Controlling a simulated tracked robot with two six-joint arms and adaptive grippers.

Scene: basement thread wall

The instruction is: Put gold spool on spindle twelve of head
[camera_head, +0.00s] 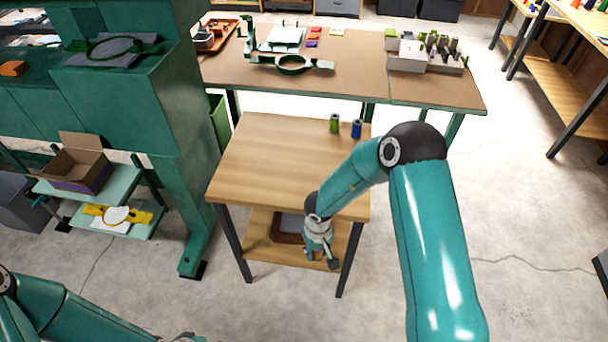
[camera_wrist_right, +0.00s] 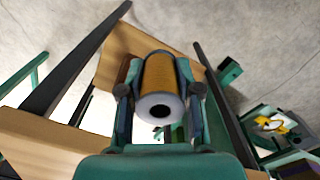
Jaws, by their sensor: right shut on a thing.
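The gold spool (camera_wrist_right: 158,78) shows in the right wrist view, its pale end with a dark centre hole facing the camera. My right gripper (camera_wrist_right: 160,100) is shut on it, with a finger on each side. In the head view my right gripper (camera_head: 322,258) hangs low at the front of the small wooden table, by its lower shelf; the spool is hard to make out there. A big green machine (camera_head: 160,110) stands at the left. No numbered spindle can be made out.
A green spool (camera_head: 334,123) and a blue spool (camera_head: 357,129) stand on the small wooden table (camera_head: 265,165), whose top is otherwise bare. A long bench (camera_head: 355,80) behind holds hoops, trays and several spools. Open floor lies at the right.

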